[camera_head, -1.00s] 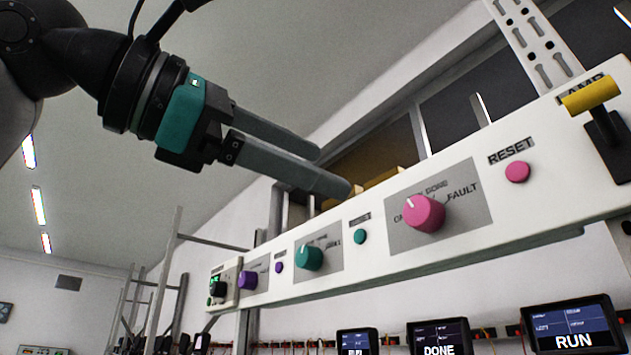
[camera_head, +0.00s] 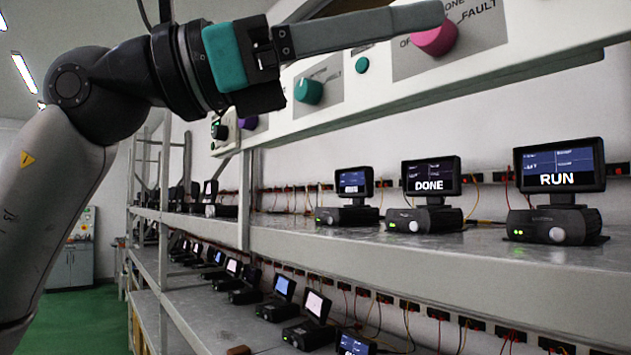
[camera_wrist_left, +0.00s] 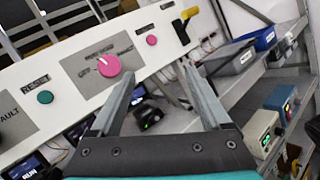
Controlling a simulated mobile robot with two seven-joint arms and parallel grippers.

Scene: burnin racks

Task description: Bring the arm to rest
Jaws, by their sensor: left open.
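My left gripper (camera_head: 362,29) reaches in from the upper left of the head view, in front of the white control panel (camera_head: 395,85). One grey finger shows there, and it overlaps the edge of the pink knob (camera_head: 436,38). In the left wrist view both fingers of the gripper (camera_wrist_left: 160,85) stand apart with nothing between them. That view shows a pink knob (camera_wrist_left: 109,65), a small pink button (camera_wrist_left: 151,40) and a teal button (camera_wrist_left: 45,97) on the panel beyond the fingers. My right gripper is not in view.
Small display units stand on the upper shelf (camera_head: 350,245), one reading DONE (camera_head: 430,177) and one RUN (camera_head: 559,168). More units fill the lower shelf (camera_head: 215,310). Green floor (camera_head: 90,290) lies clear at left.

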